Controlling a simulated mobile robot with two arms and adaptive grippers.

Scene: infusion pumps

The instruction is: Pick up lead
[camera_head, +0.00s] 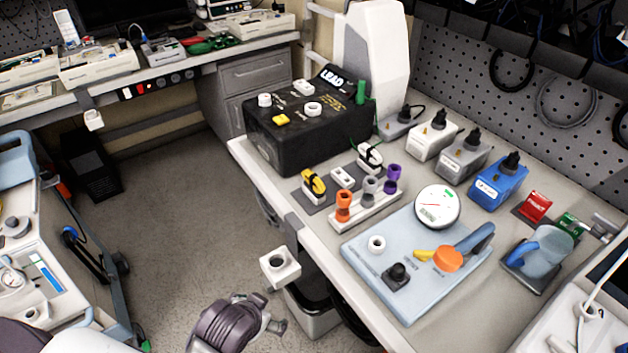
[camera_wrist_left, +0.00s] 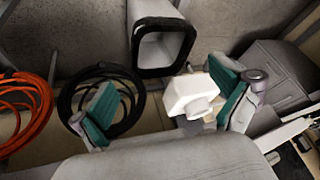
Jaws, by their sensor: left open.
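A black box (camera_head: 268,142) with a sign reading "LEAD" (camera_head: 331,77) stands at the far left corner of the right-hand workbench. Small white and yellow parts and a green one sit on its top. My left gripper (camera_head: 268,313) is low at the bottom middle of the head view, in front of the bench edge and well away from the box. In the left wrist view my left gripper (camera_wrist_left: 168,95) is open, its teal pads apart. A white block (camera_wrist_left: 190,95) shows between the pads; I cannot tell its distance. The black box is not seen there. My right gripper is not in view.
The workbench (camera_head: 245,152) also carries several small devices, a round gauge (camera_head: 437,207) and a pale blue board (camera_head: 365,247). A white block (camera_head: 280,266) juts out near the bench edge. A bin (camera_head: 312,312) stands below.

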